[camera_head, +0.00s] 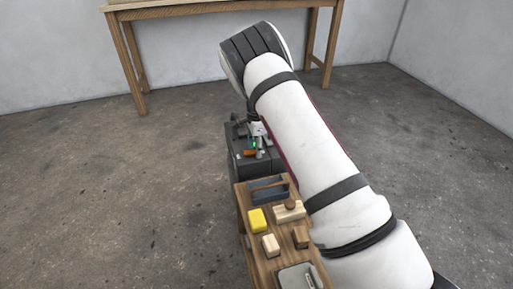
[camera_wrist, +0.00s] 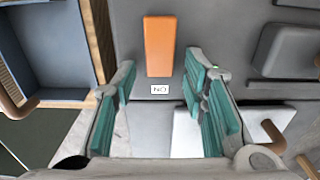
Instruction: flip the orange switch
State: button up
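The orange switch (camera_wrist: 159,46) is a flat upright rectangle on a grey panel (camera_wrist: 225,22) in the wrist view. A small white label reading "NO" (camera_wrist: 159,89) sits just below it. In the head view an orange patch (camera_head: 249,153) shows on the dark grey box (camera_head: 242,165), partly hidden by my gripper. My gripper (camera_wrist: 161,75) is open, with green-padded fingers spread left and right of the label and nothing between them. The switch lies just beyond the fingertips, roughly centred between them. I cannot tell whether anything touches it.
A wooden bench (camera_head: 246,222) stands in front of the box. It holds a blue-grey tray with a wooden handle (camera_head: 268,190), a yellow block (camera_head: 257,220) and several wooden pieces. Grey raised parts (camera_wrist: 287,50) are right of the switch. A wooden table (camera_head: 130,60) stands behind; floor is clear at left.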

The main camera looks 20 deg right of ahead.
aim_at(245, 152)
grip_shut()
jog(key=shift+s+a+r+h+p, duration=0.1)
jog(key=shift+a+r+h+p, duration=0.2)
jog(key=shift+h+p, duration=0.35)
jog(key=shift+h, duration=1.05)
jog(key=shift+a, duration=0.1)
jog(key=shift+o, duration=1.4)
grip_release()
jog(key=v, duration=1.2)
